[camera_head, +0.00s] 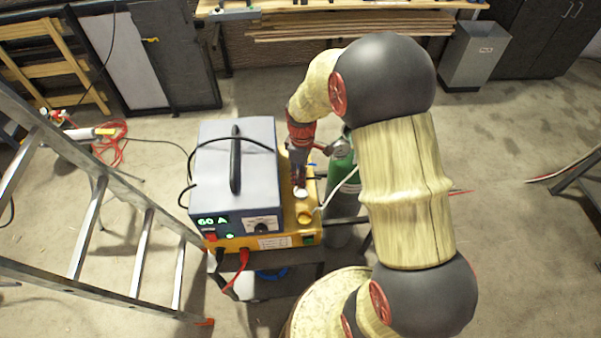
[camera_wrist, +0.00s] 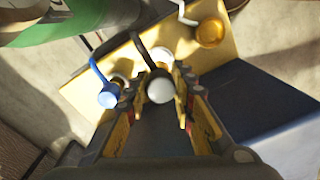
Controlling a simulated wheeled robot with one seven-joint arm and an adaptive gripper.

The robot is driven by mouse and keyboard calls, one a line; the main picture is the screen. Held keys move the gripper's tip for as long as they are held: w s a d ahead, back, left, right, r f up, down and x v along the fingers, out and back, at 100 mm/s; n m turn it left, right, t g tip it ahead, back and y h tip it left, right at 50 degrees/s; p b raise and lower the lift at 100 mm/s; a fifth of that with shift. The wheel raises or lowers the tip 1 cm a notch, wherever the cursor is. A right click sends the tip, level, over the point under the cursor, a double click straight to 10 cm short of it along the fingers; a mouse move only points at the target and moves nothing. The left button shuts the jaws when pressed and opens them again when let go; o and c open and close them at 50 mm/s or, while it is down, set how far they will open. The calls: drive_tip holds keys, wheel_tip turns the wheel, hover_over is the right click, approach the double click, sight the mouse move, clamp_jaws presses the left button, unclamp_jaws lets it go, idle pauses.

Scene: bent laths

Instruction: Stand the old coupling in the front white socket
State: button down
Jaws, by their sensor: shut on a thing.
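My gripper (camera_head: 298,184) points down over the yellow deck (camera_head: 291,225) beside the grey-blue power unit. In the wrist view, my gripper (camera_wrist: 158,92) is shut on a dark coupling with a pale round end (camera_wrist: 160,89) and a dark cable; I take it for the old coupling. A white socket (camera_wrist: 161,56) shows just beyond it, partly hidden. A pale spot at the fingertips in the head view (camera_head: 300,192) may be this socket. I cannot tell whether the coupling touches it. A blue coupling (camera_wrist: 108,96) with a blue cable is left of the fingers, by another pale socket.
An amber round fitting (camera_head: 304,218) is on the deck's near end, with a white hose beside it. The power unit (camera_head: 236,165) with a black handle stands close left. A green cylinder (camera_head: 343,170) stands right. A ladder (camera_head: 90,225) is at left.

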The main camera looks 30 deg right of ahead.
drive_tip(key=shift+f+b, duration=1.35)
drive_tip(key=shift+f, duration=1.2)
drive_tip(key=shift+s+f, duration=0.1)
drive_tip(key=shift+f, duration=0.1)
drive_tip(key=c, duration=1.4)
unclamp_jaws()
wheel_tip(320, 180, up, 12)
drive_tip(key=shift+d, duration=0.15)
